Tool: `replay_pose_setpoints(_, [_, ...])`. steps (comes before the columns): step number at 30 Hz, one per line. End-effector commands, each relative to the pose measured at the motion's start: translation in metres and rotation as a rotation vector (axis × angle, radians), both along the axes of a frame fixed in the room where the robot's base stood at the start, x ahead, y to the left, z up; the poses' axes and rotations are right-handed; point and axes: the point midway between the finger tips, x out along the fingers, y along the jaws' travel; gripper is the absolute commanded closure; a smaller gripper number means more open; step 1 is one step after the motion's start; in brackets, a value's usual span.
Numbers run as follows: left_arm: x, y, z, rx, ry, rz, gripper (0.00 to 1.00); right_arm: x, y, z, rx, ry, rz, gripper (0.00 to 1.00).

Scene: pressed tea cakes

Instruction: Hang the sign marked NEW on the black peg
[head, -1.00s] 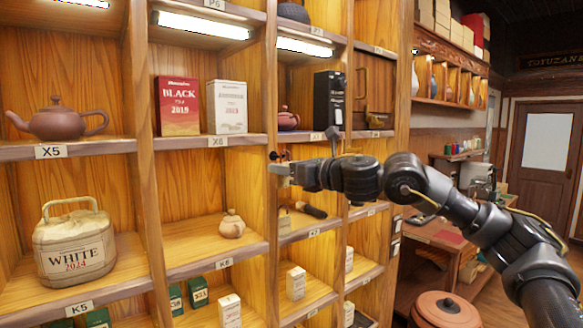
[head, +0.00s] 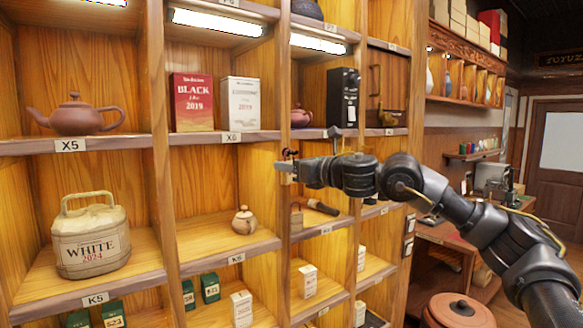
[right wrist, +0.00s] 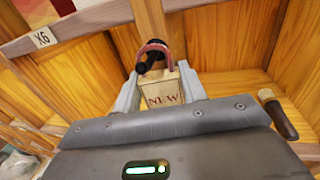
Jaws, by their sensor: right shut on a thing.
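The small tan sign marked NEW (right wrist: 165,90) is between the fingers of my right gripper (right wrist: 165,97) in the right wrist view. A reddish loop (right wrist: 153,47) stands up from its top. The black peg (right wrist: 150,62) shows at the loop's opening, against the wooden post; whether the loop is fully around it, I cannot tell. In the head view my right gripper (head: 284,168) is shut at the post between two shelf bays, and the sign is mostly hidden by the fingers. My left gripper is in neither view.
Shelves flank the post. A dark-handled tool (head: 322,207) lies on the shelf right of the gripper, and a small tan teapot (head: 243,221) stands on the lower left shelf. A black box (head: 342,98) stands above the arm.

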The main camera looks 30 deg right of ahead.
Motion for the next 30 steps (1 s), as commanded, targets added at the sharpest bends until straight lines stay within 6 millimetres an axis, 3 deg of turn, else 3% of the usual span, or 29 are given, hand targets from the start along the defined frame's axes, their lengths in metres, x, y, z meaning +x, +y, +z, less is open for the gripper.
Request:
replay_pose_setpoints(13, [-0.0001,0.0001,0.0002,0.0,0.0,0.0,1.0,-0.0001,0.0002,0.0003,0.0,0.0,0.0,0.81])
replay_pose_setpoints(14, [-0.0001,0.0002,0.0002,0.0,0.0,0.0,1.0,-0.0001,0.0002,0.0003,0.0,0.0,0.0,0.55])
replay_pose_setpoints(18, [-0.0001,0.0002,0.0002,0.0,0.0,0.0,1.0,-0.0001,0.0002,0.0003,0.0,0.0,0.0,0.36])
replay_pose_setpoints(25, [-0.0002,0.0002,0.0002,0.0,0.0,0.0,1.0,0.0,0.0001,0.0,0.0,0.0,0.0,0.32])
replay_pose_setpoints(30, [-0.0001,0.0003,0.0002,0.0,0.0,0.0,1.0,0.0,0.0001,0.0,0.0,0.0,0.0,0.1])
